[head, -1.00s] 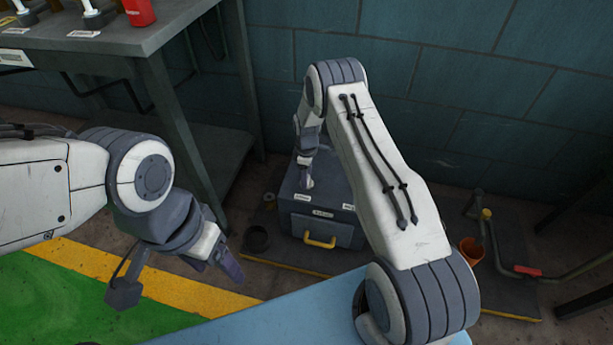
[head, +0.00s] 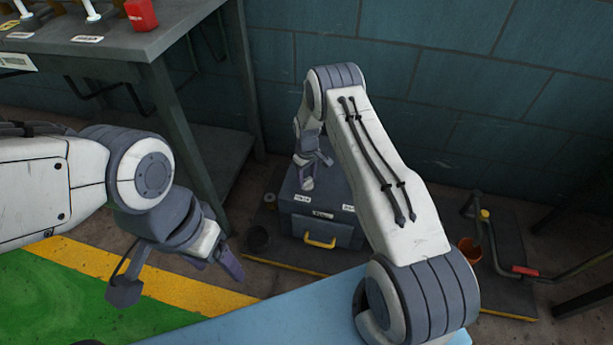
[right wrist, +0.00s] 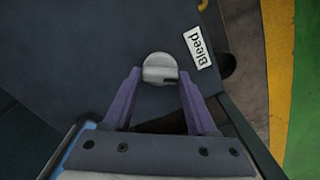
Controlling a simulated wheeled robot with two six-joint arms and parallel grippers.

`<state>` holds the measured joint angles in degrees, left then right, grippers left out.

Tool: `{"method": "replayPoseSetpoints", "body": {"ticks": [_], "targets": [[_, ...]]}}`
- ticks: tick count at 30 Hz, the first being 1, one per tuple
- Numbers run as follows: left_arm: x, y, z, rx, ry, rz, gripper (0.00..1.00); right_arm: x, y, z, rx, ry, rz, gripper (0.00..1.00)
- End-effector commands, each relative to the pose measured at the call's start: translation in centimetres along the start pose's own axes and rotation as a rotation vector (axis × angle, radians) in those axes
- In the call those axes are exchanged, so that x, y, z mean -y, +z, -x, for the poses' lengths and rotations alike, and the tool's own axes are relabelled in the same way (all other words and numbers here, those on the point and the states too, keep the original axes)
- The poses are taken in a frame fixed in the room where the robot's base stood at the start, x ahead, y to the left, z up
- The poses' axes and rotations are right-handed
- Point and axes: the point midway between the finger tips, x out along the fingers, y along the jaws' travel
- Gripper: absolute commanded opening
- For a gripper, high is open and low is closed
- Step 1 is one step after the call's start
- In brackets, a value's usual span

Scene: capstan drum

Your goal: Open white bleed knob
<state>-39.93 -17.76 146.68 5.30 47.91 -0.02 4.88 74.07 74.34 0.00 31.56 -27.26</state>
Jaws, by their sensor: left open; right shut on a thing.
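The white bleed knob (right wrist: 160,68) is round, with a dark notch mark on its face towards the lower right. It sits on the dark top of a grey box (head: 345,205), beside a label reading "Bleed" (right wrist: 201,48). My right gripper (right wrist: 159,78) is shut on the knob, one purple finger on each side. In the head view my right gripper (head: 308,176) points down at the box top, and the knob is hard to make out there. My left gripper (head: 216,264) is open and empty, over the floor left of the box.
The box has a yellow front handle (head: 320,242). A dark cup (head: 257,238) stands on its left. An orange pot (head: 470,249) and a red-gripped lever (head: 525,271) are to the right. A workbench (head: 165,60) is at upper left, and a wall is behind.

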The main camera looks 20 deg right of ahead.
Motion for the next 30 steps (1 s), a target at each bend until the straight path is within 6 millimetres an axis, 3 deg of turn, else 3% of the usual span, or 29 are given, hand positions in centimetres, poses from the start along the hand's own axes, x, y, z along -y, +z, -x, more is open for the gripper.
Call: {"method": "replayPoseSetpoints", "body": {"ticks": [21, 30], "targets": [[-0.07, -0.05, 0.97, 0.0, 0.0, 0.0, 0.7, -0.02, 0.14, 0.02, 0.004, 0.0, -0.672, 0.02], [-0.08, -0.06, 1.11, 0.0, 0.0, 0.0, 0.7, 0.0, 0.13, 0.0, 0.004, 0.0, -0.88, 0.02]]}}
